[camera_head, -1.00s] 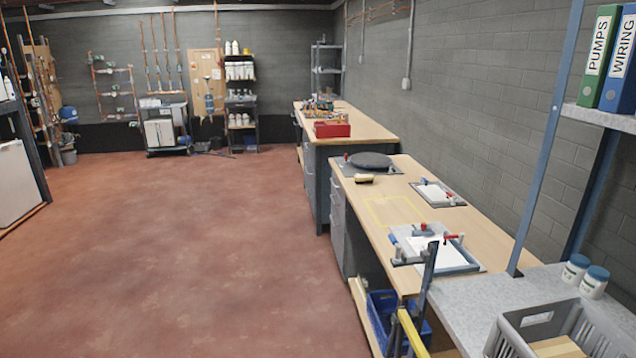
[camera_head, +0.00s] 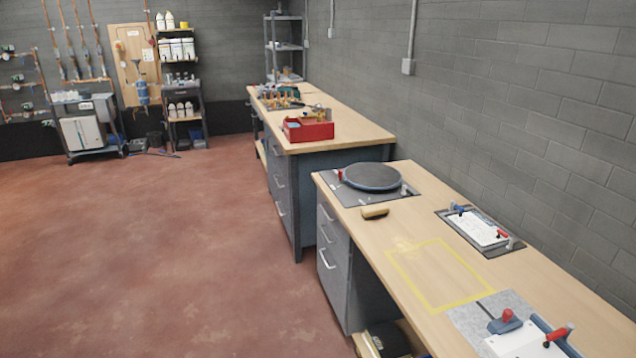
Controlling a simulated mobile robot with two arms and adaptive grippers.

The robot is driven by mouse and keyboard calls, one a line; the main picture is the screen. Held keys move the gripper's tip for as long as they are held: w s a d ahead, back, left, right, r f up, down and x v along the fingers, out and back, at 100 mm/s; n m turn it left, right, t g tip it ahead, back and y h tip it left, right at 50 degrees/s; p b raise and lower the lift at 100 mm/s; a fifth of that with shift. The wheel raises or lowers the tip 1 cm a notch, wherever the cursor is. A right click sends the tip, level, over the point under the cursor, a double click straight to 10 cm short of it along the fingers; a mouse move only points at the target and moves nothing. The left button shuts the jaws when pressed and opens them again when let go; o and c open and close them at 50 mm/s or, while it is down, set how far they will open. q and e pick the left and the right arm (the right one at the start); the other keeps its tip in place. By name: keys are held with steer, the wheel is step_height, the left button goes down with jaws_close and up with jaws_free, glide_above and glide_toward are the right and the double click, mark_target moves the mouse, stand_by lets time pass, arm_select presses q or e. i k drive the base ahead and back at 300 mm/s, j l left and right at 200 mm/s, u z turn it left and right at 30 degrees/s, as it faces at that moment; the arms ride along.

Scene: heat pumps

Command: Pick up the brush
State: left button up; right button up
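The brush (camera_head: 375,212) is a small piece with a tan top and a darker lower part. It lies on the near wooden workbench (camera_head: 388,233), close to its left edge. It is just in front of a grey plate (camera_head: 345,193) that carries a dark round disc (camera_head: 371,177). Neither of my grippers shows in the head view.
A yellow taped rectangle (camera_head: 432,307) marks bare bench top. Clamped fixtures (camera_head: 480,230) and (camera_head: 515,335) sit along the right side and front. A red box (camera_head: 308,130) stands on the farther bench. The red floor (camera_head: 170,250) left of the benches is clear.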

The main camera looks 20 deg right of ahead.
mark_target(368, 212)
steer(key=i+z, duration=0.15)
steer(key=i, duration=0.3)
steer(key=i+j+z, duration=0.2)
steer(key=i, duration=0.2)
steer(key=i+j+z, duration=0.15)
steer(key=i, duration=0.25)
steer(key=i+l, duration=0.05)
